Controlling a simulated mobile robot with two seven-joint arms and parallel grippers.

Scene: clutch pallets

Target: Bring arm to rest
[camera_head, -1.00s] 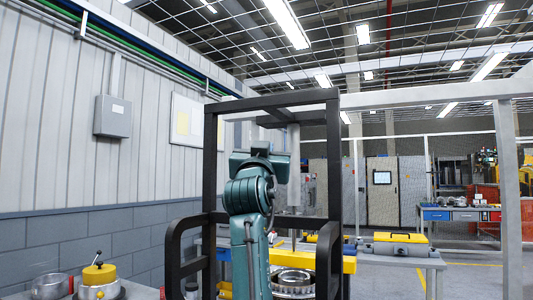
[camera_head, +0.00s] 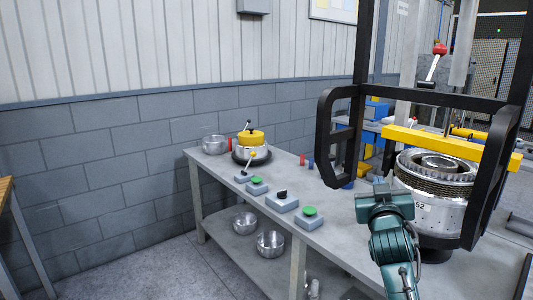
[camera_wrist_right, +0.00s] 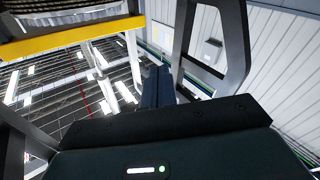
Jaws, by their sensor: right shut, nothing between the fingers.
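My right arm (camera_head: 392,245) is teal and rises from the lower right edge of the head view. My right gripper (camera_head: 384,190) is at its upper end, in front of the workbench and beside the black frame. In the right wrist view, the dark fingers (camera_wrist_right: 158,86) are together with nothing between them. The gripper body fills the lower part of that view. My left gripper shows in neither view.
A black tubular frame (camera_head: 342,92) and a large metal clutch drum (camera_head: 440,212) stand close to my right arm, with a yellow bar (camera_head: 455,145) behind. The grey workbench (camera_head: 335,238) carries button boxes and a yellow-topped pot (camera_head: 251,140). Floor at the lower left is clear.

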